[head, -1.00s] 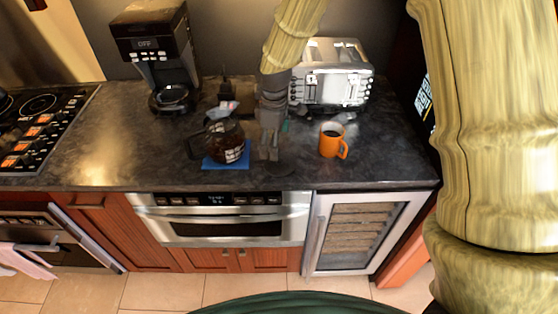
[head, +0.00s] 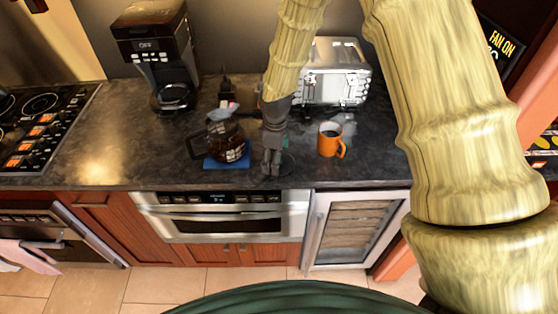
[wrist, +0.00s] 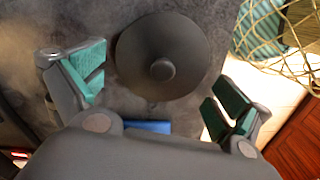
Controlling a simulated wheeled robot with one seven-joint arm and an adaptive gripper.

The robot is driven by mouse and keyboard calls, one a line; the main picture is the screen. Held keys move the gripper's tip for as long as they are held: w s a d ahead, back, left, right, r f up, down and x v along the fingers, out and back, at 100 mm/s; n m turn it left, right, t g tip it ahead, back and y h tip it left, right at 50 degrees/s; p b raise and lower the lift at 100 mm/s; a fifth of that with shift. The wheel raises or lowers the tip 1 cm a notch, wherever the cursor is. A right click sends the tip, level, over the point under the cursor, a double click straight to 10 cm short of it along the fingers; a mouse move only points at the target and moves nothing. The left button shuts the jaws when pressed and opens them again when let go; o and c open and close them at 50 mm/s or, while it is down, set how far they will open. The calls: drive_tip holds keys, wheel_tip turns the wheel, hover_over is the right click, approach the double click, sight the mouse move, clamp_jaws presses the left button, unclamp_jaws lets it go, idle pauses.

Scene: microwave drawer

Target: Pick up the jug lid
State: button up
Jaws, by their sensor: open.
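The jug lid (wrist: 162,40) is a dark round disc with a small knob in the middle. It lies on the dark counter, and in the head view (head: 287,163) it is partly hidden by my gripper (head: 271,167). In the wrist view my gripper (wrist: 157,95) is open, its teal-padded fingers apart on the left and right. The lid lies beyond and between the fingers, not gripped. The glass jug (head: 226,141) with dark contents stands on a blue mat (head: 226,164) just left of my gripper.
An orange mug (head: 331,140) of dark liquid stands to the right. A toaster (head: 334,72) and a coffee maker (head: 158,55) stand at the back. The counter's front edge is close to the lid. The stove (head: 40,125) is at far left.

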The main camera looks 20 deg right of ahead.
drive_tip(key=shift+f, duration=0.25)
drive_tip(key=c, duration=0.9)
drive_tip(key=shift+s, duration=0.15)
drive_tip(key=shift+c, duration=0.9)
